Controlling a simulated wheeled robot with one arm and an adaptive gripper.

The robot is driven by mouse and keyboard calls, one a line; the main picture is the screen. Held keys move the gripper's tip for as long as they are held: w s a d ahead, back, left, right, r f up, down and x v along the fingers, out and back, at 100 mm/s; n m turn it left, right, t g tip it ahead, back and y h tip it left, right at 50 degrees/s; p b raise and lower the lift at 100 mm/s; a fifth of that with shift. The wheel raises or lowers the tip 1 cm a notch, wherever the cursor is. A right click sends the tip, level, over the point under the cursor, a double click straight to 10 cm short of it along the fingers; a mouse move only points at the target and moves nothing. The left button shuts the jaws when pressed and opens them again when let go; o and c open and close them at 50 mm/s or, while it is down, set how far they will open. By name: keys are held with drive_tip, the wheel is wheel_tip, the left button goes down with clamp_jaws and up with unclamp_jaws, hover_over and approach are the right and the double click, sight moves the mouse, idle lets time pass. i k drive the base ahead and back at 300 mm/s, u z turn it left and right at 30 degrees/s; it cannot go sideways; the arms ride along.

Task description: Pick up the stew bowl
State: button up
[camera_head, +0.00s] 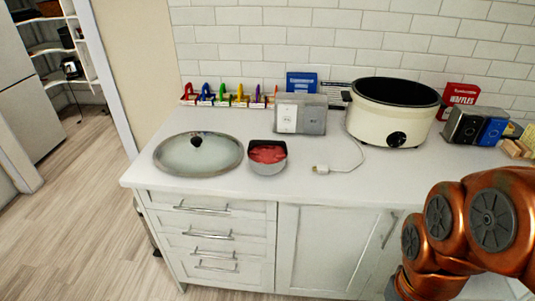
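A small bowl with red contents, which looks like the stew bowl (267,169), stands upright near the front edge of the white counter (215,182). It has a dark rim and a grey side. My copper-coloured arm is at the lower right, well apart from the bowl. My gripper is outside the picture, so its state does not show.
A glass lid (198,153) lies left of the bowl. A cream slow cooker (378,123), a metal box (301,118) and a plug with a cable (320,169) are to the right. Coloured clips (223,97) line the wall.

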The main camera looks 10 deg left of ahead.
sight(266, 157)
drive_tip(key=z, duration=1.65)
drive_tip(key=i, duration=1.45)
drive_tip(key=u, duration=4.25)
